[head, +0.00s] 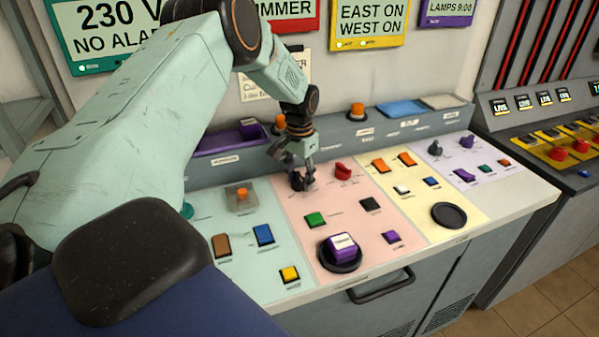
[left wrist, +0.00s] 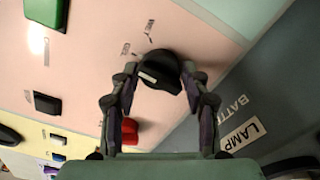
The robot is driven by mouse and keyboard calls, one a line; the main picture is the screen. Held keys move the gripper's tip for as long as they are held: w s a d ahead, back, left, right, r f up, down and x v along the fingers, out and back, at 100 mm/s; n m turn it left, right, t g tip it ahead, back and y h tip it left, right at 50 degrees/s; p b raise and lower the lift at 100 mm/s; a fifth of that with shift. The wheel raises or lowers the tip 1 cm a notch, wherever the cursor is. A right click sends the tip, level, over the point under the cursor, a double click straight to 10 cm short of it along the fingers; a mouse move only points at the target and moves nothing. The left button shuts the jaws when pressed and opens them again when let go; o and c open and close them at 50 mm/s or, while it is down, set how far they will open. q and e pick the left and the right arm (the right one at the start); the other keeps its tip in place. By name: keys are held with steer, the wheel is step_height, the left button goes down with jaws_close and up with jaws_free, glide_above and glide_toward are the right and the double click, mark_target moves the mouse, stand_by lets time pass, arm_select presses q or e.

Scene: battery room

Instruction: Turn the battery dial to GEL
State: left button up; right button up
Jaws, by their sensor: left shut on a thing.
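The black dial (head: 297,183) sits at the back left of the pink panel on the sloped desk. In the left wrist view the dial (left wrist: 163,65) has a pale pointer mark on its side, and small printed labels stand around it, too small to read surely. My left gripper (head: 304,172) comes down on the dial from above. In the left wrist view my left gripper (left wrist: 160,82) has one finger on each side of the dial and is shut on it. In the head view the fingers partly hide the dial. My right gripper is in neither view.
A red knob (head: 343,170) stands close right of the dial. Green (head: 315,220) and black (head: 370,204) buttons lie nearer the front. A purple-and-white block (head: 342,244) sits on a round black pad. The grey ledge behind holds orange lamps (head: 356,111) and trays.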

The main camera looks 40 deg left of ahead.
mark_target(299, 176)
arm_select(q)
steer(key=shift+n+p, duration=0.3)
steer(key=shift+n, duration=0.2)
steer(key=o, duration=1.1)
steer(key=shift+c, duration=0.2)
step_height(299, 176, up, 12)
